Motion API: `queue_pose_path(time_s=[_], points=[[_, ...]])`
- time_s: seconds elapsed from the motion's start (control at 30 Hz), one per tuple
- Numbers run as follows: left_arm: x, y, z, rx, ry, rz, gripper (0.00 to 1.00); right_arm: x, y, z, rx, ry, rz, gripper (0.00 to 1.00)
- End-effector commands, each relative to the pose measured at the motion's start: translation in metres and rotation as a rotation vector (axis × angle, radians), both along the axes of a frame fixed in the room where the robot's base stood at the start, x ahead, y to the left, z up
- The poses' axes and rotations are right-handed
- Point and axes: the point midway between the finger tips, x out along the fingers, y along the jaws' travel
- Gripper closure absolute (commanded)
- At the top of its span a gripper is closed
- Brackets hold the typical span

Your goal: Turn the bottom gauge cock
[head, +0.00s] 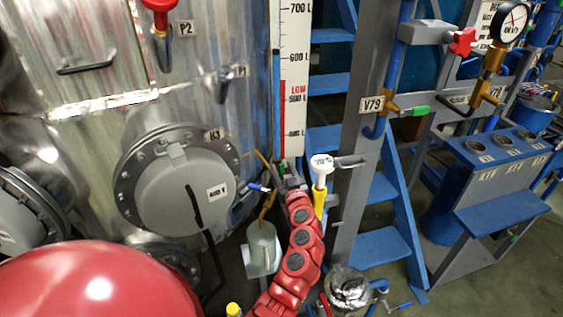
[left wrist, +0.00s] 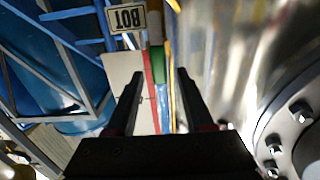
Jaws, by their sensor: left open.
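The level gauge (head: 293,70) is a tall white scale with a red low band and a blue column beside the steel tank. My left gripper (head: 287,174) is at the gauge's lower end, at the top of my red arm. In the left wrist view the open left gripper (left wrist: 160,88) has its two dark fingers apart on either side of the gauge strip (left wrist: 148,105). A BOT label (left wrist: 128,18) and a green part (left wrist: 158,66) show beyond the fingertips. I cannot tell which part is the bottom cock's handle; my gripper hides much of it. My right gripper is not in view.
A white-topped fitting with a yellow lower part (head: 320,172) stands close right of my gripper. A blue-tipped lever (head: 258,187) is close left. The tank's round flanged cover (head: 185,190) is further left. A grey post (head: 358,110) and blue ladder (head: 380,243) stand right.

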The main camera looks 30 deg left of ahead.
Motion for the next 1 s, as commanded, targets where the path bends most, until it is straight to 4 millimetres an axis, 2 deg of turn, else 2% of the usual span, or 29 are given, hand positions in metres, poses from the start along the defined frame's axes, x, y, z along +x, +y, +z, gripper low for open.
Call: queue_pose_path(time_s=[0.2, 0.5, 0.57, 0.8, 1.0], points=[[0.0108, 0.0124, 0.0007, 0.001, -0.001, -0.002, 0.47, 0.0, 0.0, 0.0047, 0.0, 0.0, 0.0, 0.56], [0.0119, 0.0139, -0.0004, 0.001, -0.001, -0.002, 0.47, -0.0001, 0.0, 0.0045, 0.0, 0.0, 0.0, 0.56], [0.0119, 0.0138, -0.0003, 0.001, -0.001, -0.002, 0.56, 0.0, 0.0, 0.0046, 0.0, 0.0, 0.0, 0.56], [0.0119, 0.0137, -0.0002, 0.001, -0.001, -0.002, 1.0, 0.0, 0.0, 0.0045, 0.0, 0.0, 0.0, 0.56], [0.0118, 0.0136, 0.0, 0.001, -0.001, -0.002, 1.0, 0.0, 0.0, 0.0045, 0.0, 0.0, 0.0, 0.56]])
